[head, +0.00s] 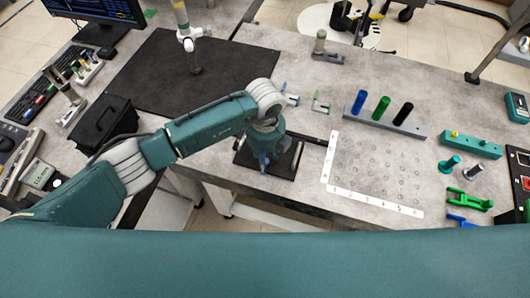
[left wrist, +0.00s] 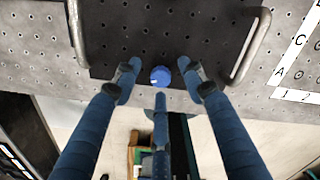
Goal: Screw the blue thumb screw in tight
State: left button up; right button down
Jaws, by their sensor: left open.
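The blue thumb screw (left wrist: 160,76) shows its round top at the front edge of a black plate (left wrist: 165,35) in the left wrist view. My left gripper (left wrist: 159,70) is open, with two fingers on either side of the screw and a third below it in the picture. Gaps show between the side fingers and the screw. In the head view my left gripper (head: 263,158) points down over the black plate (head: 291,163), and the screw is hidden there. My right gripper is not in view.
Two metal handles (left wrist: 76,32) (left wrist: 250,45) rise from the plate's sides. A perforated grid with white label strips (head: 375,205) lies to the right. A rack with blue, green and black cylinders (head: 384,122) stands behind it. The table's front edge is close below the plate.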

pick_arm(q)
grip_shut()
jog(key=m, duration=0.5)
jog(key=shift+w, duration=0.1)
jog(key=m, duration=0.6)
jog(key=shift+f, duration=0.1)
jog(key=shift+c, duration=0.3)
grip_release()
notch_tip(320, 180, up, 12)
